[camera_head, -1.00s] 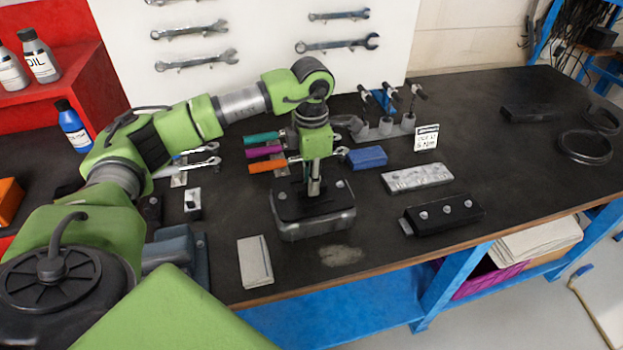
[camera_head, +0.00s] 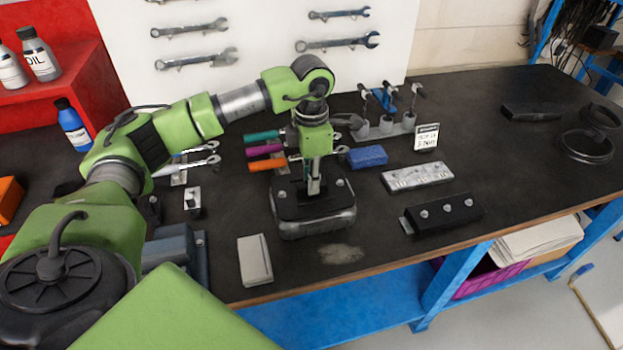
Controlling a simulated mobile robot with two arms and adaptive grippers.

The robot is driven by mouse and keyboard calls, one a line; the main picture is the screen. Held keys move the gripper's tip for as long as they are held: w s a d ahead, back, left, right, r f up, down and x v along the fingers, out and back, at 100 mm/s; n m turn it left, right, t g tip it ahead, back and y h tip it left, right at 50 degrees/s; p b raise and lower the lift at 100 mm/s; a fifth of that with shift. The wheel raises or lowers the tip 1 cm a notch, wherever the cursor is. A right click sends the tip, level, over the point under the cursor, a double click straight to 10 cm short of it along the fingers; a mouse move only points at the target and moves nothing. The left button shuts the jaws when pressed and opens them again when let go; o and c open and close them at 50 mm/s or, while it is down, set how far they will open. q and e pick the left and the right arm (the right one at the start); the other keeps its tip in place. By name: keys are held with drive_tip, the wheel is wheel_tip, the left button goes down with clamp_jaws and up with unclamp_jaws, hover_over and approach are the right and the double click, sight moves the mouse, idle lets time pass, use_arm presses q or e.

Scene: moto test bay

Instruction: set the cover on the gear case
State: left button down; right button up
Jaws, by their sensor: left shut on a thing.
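The gear case (camera_head: 318,228) is a grey metal box near the front edge of the bench, left of the middle. The black cover (camera_head: 293,207) lies on its top or just above it, roughly in line with its outline; I cannot tell whether any gap is left between them. My left gripper (camera_head: 314,190) points straight down over the middle of the cover and is shut on it. The fingertips and the part they grip are small and partly hidden. My right gripper is out of view.
A blue block (camera_head: 367,156), a grey plate (camera_head: 416,177) and a black block with knobs (camera_head: 444,213) lie to the right. A pale box (camera_head: 255,260) lies at the front left. The right bench is mostly clear.

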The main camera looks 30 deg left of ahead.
use_arm(q)
drive_tip(key=shift+f+b, duration=0.5)
drive_tip(key=shift+f, duration=0.15)
idle(0.6)
drive_tip(key=c, duration=1.8)
unclamp_jaws()
drive_tip(key=shift+c, duration=0.2)
wheel_tip(320, 180, up, 12)
drive_tip(key=shift+d, duration=0.1)
